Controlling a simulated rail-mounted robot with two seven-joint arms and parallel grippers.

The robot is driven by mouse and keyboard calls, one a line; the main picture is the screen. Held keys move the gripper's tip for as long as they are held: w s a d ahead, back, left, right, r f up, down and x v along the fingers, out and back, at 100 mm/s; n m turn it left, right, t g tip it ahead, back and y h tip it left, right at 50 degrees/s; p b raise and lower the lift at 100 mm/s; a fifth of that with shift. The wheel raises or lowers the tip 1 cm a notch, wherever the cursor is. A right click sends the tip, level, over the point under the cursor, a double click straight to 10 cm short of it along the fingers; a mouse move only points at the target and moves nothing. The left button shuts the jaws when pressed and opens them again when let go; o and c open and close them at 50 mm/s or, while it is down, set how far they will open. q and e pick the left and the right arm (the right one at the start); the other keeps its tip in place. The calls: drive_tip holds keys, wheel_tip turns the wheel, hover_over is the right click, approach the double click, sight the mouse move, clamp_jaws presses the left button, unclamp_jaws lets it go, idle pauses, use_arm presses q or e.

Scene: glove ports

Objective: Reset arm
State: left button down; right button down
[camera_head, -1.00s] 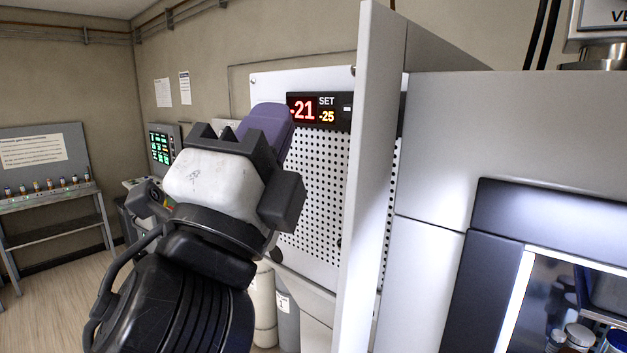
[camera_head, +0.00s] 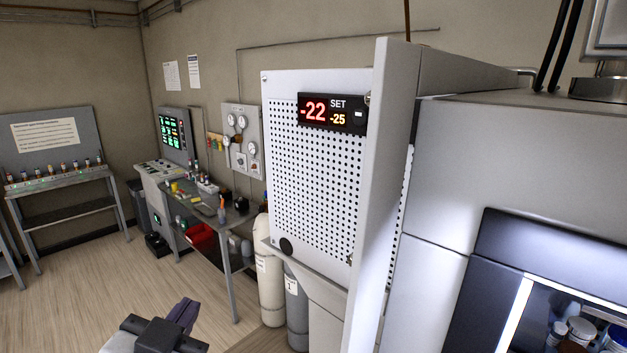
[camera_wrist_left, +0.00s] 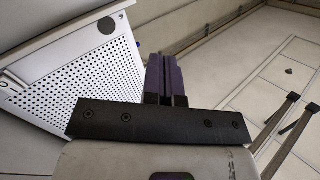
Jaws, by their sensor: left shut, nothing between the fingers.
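My left gripper (camera_head: 182,316) shows at the bottom of the head view, left of centre, low in front of the wooden floor. Its purple fingers point up and lie close together. In the left wrist view the two purple fingers (camera_wrist_left: 165,75) are side by side and shut, with nothing between them. A white perforated panel (camera_wrist_left: 75,65) lies left of them in that view, apart from them. My right gripper is in neither view.
The perforated cabinet (camera_head: 315,185) carries a red display (camera_head: 332,112) reading -22, set -25. A grey panel edge (camera_head: 385,180) stands beside it. A glass-fronted unit (camera_head: 560,250) is at right. Gas cylinders (camera_head: 270,275), a cluttered bench (camera_head: 215,215) and a shelf (camera_head: 65,185) stand behind. The floor (camera_head: 90,285) at left is clear.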

use_arm(q)
drive_tip(key=s+a+f+n+g+y+p, duration=0.15)
drive_tip(key=s+f+g, duration=0.25)
drive_tip(key=f, duration=0.9)
drive_tip(key=s+a+f+n+g+p, duration=0.1)
drive_tip(key=s+a+f+g+p, duration=0.3)
drive_tip(key=f, duration=0.9)
drive_tip(key=s+f+g, duration=0.3)
drive_tip(key=s+f, duration=0.4)
drive_tip(key=s, duration=0.3)
drive_tip(key=s+f+g, duration=0.3)
drive_tip(key=s+f, duration=0.4)
drive_tip(key=s, duration=0.3)
drive_tip(key=shift+d+n, duration=0.1)
drive_tip(key=shift+n, duration=0.15)
